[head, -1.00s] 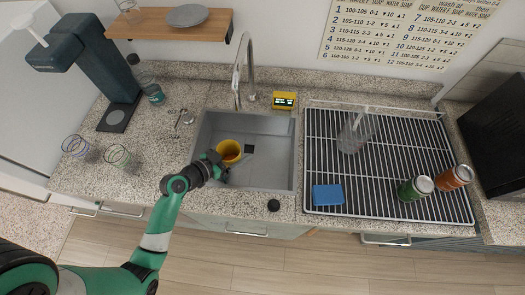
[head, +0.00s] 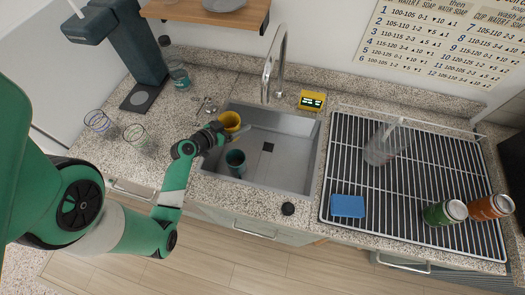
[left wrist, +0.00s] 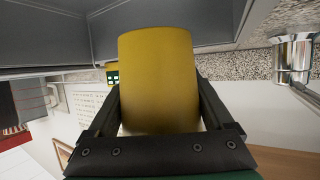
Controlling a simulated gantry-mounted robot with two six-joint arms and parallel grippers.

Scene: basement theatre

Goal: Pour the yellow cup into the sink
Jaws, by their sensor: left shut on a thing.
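The yellow cup (head: 230,121) is held above the left part of the grey sink (head: 290,160). Its open mouth faces up toward the head camera; any exact tilt or contents I cannot tell. My left gripper (head: 217,131) is shut on it. In the left wrist view the cup (left wrist: 158,65) fills the space between the two dark fingers of the gripper (left wrist: 158,108). My right gripper is not in view.
A teal cup (head: 236,160) stands in the sink, below the held cup. The faucet (head: 275,65) rises behind the basin, beside a yellow timer (head: 312,100). A drying rack (head: 410,215) on the right holds a blue sponge (head: 348,206), cans and a clear vessel.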

